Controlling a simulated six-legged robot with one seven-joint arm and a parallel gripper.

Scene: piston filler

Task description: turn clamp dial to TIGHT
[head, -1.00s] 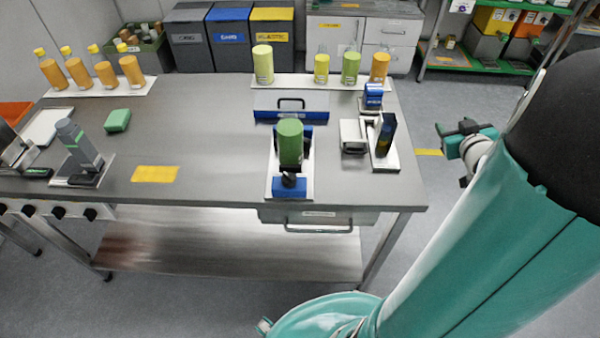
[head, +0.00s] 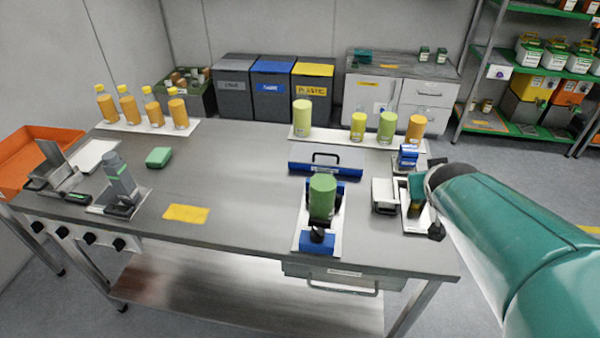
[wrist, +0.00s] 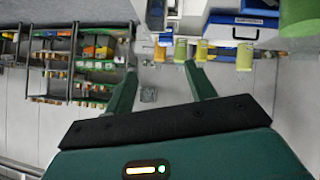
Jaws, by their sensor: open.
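The clamp fixture stands near the table's front edge in the head view. It is a white base plate (head: 302,238) with a blue block (head: 316,247) at its near end. A black dial (head: 317,235) sits on that block; its pointer setting is too small to read. A green cylinder (head: 322,197) stands upright in the fixture behind the dial. My gripper (head: 428,205) is right of the fixture, over the table's right edge, apart from the dial. In the wrist view my gripper (wrist: 158,80) has its two fingers spread with nothing between them. The dial is not visible there.
A grey-white box (head: 384,195) and a small blue device (head: 408,157) stand to the right, near my arm. Bottles (head: 358,126) line the back edge. The table left of the fixture is clear around a yellow label (head: 186,213).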

